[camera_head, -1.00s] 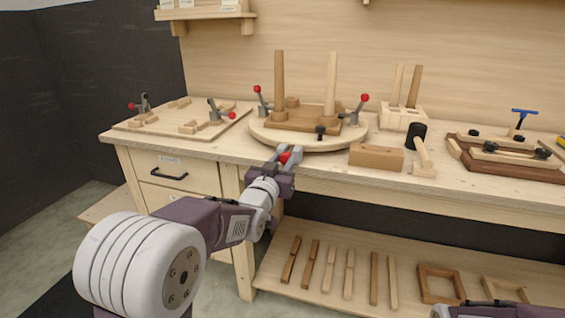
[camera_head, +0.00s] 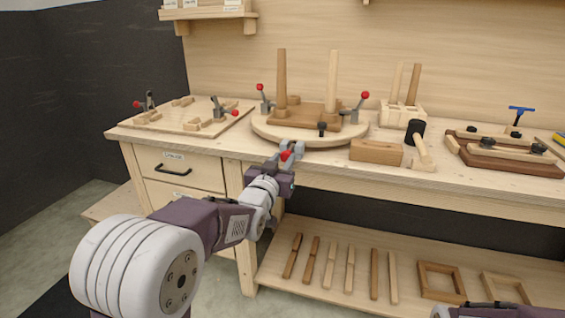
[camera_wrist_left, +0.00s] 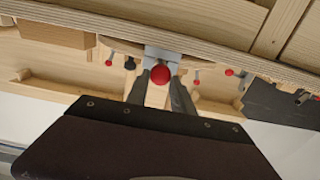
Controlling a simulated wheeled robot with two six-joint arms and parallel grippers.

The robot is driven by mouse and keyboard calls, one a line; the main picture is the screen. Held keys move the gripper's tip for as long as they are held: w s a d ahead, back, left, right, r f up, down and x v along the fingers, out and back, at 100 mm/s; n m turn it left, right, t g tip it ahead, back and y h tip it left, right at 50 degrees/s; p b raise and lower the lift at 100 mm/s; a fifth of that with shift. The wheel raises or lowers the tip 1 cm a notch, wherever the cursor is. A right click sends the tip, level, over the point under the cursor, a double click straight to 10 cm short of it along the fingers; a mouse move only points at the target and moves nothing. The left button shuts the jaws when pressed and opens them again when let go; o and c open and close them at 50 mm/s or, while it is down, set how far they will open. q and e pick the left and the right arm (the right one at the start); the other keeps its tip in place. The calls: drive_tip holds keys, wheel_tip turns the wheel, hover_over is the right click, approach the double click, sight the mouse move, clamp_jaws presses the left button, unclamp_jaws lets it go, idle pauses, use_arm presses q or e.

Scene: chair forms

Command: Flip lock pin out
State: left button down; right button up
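A red ball knob (camera_head: 286,155) shows at the front of the round wooden turntable (camera_head: 268,133), below its rim. In the left wrist view the red knob (camera_wrist_left: 161,76) sits in front of a grey metal bracket (camera_wrist_left: 163,56) at a wooden edge. My left gripper (camera_head: 290,152) is at the knob, with its two grey fingers (camera_wrist_left: 161,84) on either side of the ball. Whether they press on it or stand slightly apart I cannot tell. The pin itself is hidden behind the knob and fingers. My right gripper is out of view.
The turntable carries a wooden fixture with two upright legs (camera_head: 281,78), red-tipped clamps (camera_head: 363,106) and a black knob (camera_head: 322,128). The workbench drawers (camera_head: 180,168) are below left.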

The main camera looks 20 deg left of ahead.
use_arm(q)
drive_tip(key=c, duration=1.1)
unclamp_jaws()
